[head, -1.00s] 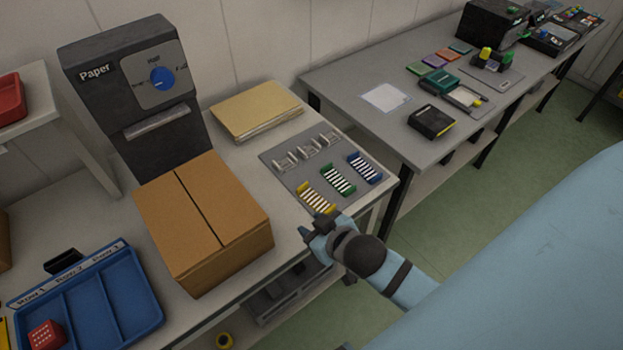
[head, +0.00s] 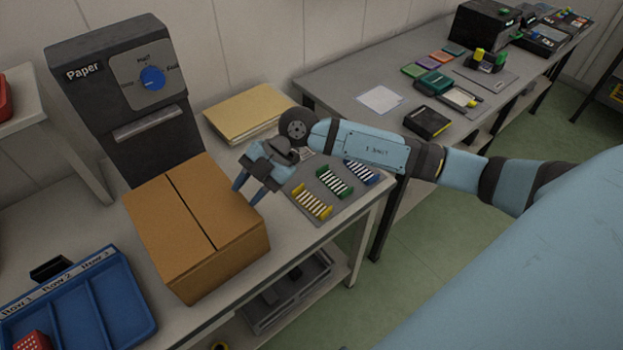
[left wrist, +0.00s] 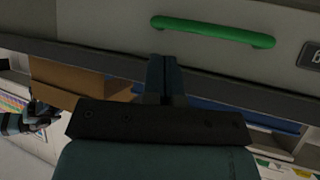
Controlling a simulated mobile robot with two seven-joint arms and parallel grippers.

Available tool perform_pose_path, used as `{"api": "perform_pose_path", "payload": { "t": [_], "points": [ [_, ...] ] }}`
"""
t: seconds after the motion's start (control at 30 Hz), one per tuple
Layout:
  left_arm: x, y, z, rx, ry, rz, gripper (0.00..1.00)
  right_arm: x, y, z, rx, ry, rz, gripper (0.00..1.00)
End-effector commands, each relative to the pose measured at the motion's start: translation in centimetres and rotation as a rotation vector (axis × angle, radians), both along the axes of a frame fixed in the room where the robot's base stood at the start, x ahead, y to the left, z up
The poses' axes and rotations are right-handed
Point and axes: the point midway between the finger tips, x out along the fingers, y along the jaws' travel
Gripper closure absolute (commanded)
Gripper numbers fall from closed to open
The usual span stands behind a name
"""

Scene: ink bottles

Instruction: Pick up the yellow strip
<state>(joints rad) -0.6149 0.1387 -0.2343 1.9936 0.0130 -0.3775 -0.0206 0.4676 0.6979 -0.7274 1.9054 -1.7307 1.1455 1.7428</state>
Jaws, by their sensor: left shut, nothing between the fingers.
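The yellow strip (head: 312,202), with white and dark bands, lies at the near left of a grey board (head: 326,210) at the table's right end. A green strip (head: 337,183) and a partly hidden blue strip (head: 366,174) lie to its right. My right gripper (head: 247,192) is open and empty, fingers pointing down, above the table between the cardboard box and the board, left of the yellow strip. My left gripper is shut and empty in the left wrist view (left wrist: 165,65), in front of a grey surface with a green handle (left wrist: 213,31). It is not in the head view.
The cardboard box (head: 180,240) stands close left of my right gripper. A yellowish paper stack (head: 245,110) and the dark Paper machine (head: 90,110) stand behind. A blue tray (head: 120,310) is at lower left. A second table (head: 350,75) stands at the right.

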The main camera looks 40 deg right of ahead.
Motion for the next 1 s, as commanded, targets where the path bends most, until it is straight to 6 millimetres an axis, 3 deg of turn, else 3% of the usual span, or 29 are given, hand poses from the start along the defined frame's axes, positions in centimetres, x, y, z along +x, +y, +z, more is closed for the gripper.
{"api": "perform_pose_path", "payload": {
  "t": [0.03,0.2,0.33,0.47,0.8,1.0],
  "points": [
    [0.0,0.0,-0.3,-0.001,0.000,-0.001,1.00,1.3,-2.8,-0.6,-0.154,0.021,-0.030,0.63],
    [0.0,-0.1,-0.2,-0.001,0.000,-0.002,1.00,3.9,-11.8,-1.5,-0.587,0.126,-0.198,0.63],
    [0.0,-0.1,-0.2,-0.001,0.000,-0.002,1.00,4.6,-15.8,-1.1,-0.765,0.173,-0.299,0.63],
    [0.0,-0.1,-0.1,-0.001,0.000,-0.002,1.00,4.7,-17.1,-1.6,-0.818,0.189,-0.334,0.63],
    [0.0,0.0,0.5,0.000,-0.001,-0.001,1.00,4.7,-16.9,-7.8,-0.814,0.190,-0.331,0.63],
    [0.0,0.0,0.6,0.000,-0.001,-0.001,1.00,4.8,-16.9,-9.5,-0.814,0.188,-0.331,0.63]
  ]
}}
